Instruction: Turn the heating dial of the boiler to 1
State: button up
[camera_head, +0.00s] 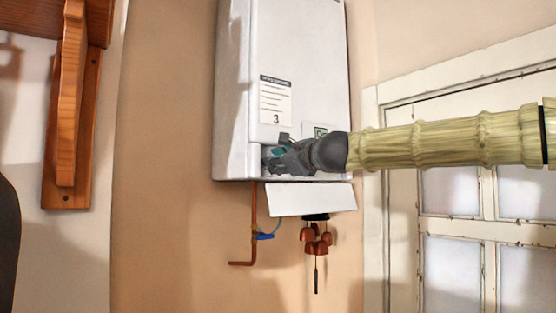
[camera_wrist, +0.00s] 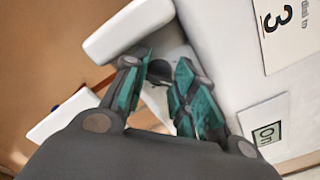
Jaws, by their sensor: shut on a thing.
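The white boiler (camera_head: 290,50) hangs on the wall in the head view; its white casing also shows in the wrist view (camera_wrist: 215,40). My gripper (camera_head: 272,158) is at the lower front of the boiler. In the wrist view its teal-padded fingers (camera_wrist: 158,78) are closed around a small dark dial (camera_wrist: 159,70) on a pale recessed panel. The dial's markings and pointer are hidden by the fingers or too small to read. In the head view my gripper hides the dial.
A paper label (camera_head: 275,100) on the boiler bears a large 3. A small "On" display (camera_wrist: 267,132) is beside the fingers. A paned window or door (camera_head: 455,190) stands right.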

jog(key=shift+n, duration=0.4)
jog(key=o, duration=0.7)
jog(key=shift+w, duration=0.1)
jog(key=shift+o, duration=0.2)
jog(key=shift+d, duration=0.1)
jog(key=v, duration=1.1)
jog(key=shift+s+d, duration=0.2)
jog(key=shift+f, duration=0.2)
